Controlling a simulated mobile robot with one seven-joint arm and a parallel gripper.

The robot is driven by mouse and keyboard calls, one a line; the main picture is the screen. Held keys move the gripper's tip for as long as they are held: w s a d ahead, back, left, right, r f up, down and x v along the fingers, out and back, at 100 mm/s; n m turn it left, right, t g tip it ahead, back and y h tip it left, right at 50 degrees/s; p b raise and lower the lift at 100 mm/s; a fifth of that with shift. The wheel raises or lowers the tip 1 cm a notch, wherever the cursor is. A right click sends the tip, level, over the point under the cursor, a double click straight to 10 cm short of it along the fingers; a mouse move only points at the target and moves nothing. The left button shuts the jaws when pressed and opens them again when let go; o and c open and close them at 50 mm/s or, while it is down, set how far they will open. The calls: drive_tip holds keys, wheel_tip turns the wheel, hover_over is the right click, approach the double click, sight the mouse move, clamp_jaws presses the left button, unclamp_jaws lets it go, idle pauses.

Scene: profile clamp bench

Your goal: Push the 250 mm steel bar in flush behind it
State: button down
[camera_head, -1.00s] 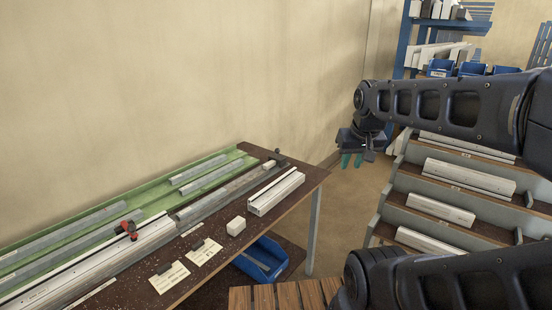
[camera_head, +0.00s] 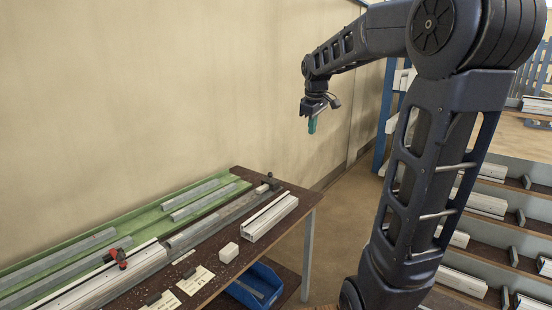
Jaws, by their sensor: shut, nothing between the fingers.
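My gripper (camera_head: 312,126) hangs fingers-down in the air, well above and beyond the right end of the bench. Its teal fingers are together with nothing between them. Grey steel bars lie on the bench: several in the green tray (camera_head: 236,181) along the wall, and one bar (camera_head: 196,233) in the long rail in front of it, right of a white profile (camera_head: 95,284). A red and black clamp (camera_head: 118,256) sits over the profile. I cannot tell which bar is 250 mm long, or whether the bar's end touches the profile.
A white profile piece (camera_head: 270,218) and a small white block (camera_head: 228,252) lie on the bench's front right part. Label cards (camera_head: 195,280) lie at its front edge. A blue bin (camera_head: 258,285) stands below. Shelves with white profiles (camera_head: 482,205) stand at right.

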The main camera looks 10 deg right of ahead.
drive_tip(key=w+a+f+n+g, duration=0.1)
drive_tip(key=w+f+n, duration=0.15)
drive_tip(key=w, duration=0.65)
drive_tip(key=w+a+f+n, duration=0.2)
drive_tip(key=w+n, duration=0.2)
drive_tip(key=w, duration=0.6)
drive_tip(key=w+a+f+n+g, duration=0.1)
drive_tip(key=w+f+n, duration=0.2)
drive_tip(key=w, duration=0.6)
drive_tip(key=w+a+f+n+g, duration=0.1)
drive_tip(key=w+f+n, duration=0.7)
drive_tip(key=w+f, duration=1.2)
wheel_tip(320, 180, down, 2)
drive_tip(key=shift+a+f+y, duration=0.25)
drive_tip(key=shift+a+y, duration=0.05)
drive_tip(key=shift+a, duration=0.25)
drive_tip(key=shift+f+n, duration=0.15)
drive_tip(key=shift+n, duration=0.1)
